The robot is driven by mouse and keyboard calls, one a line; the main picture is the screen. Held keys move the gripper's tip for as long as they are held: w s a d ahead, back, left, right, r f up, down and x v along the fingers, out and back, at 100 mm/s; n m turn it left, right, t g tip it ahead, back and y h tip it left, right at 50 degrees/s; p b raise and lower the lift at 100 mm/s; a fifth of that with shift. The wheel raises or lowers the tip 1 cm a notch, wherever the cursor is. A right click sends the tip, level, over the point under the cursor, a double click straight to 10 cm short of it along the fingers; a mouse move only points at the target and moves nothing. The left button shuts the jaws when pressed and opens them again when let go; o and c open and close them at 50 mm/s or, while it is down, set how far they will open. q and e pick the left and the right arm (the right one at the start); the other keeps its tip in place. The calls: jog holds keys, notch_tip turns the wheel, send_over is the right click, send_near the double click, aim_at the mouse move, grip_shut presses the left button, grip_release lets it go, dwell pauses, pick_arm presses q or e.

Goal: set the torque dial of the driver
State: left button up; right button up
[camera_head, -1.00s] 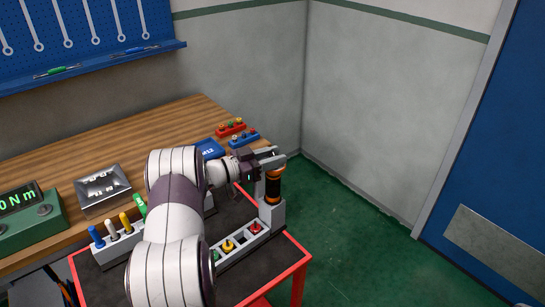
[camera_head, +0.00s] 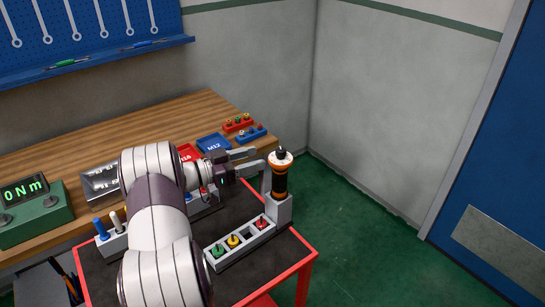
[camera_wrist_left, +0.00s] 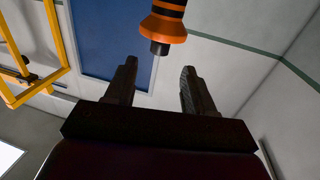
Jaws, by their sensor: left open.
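The driver (camera_head: 280,178) stands upright in a grey holder (camera_head: 279,211) at the right corner of the cart. It has a black body with orange bands, and a white and orange top with a small black tip. My left gripper (camera_head: 259,160) is open and empty, just left of the driver's upper part, its fingers pointing towards it. In the left wrist view the driver (camera_wrist_left: 163,25) shows beyond the open fingers (camera_wrist_left: 157,88), its orange flared end and dark tip near the gap. Any dial markings are too small to read. My right gripper is not in view.
The red-edged cart (camera_head: 310,262) carries a grey rack (camera_head: 240,245) with green, yellow and red pieces. Blue and white-handled tools stand at its left. The wooden bench (camera_head: 150,132) behind holds a torque display (camera_head: 35,212), trays and coloured blocks. Green floor is clear at right.

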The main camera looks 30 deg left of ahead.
pick_arm(q)
jog(key=v, duration=0.4)
dwell(0.3)
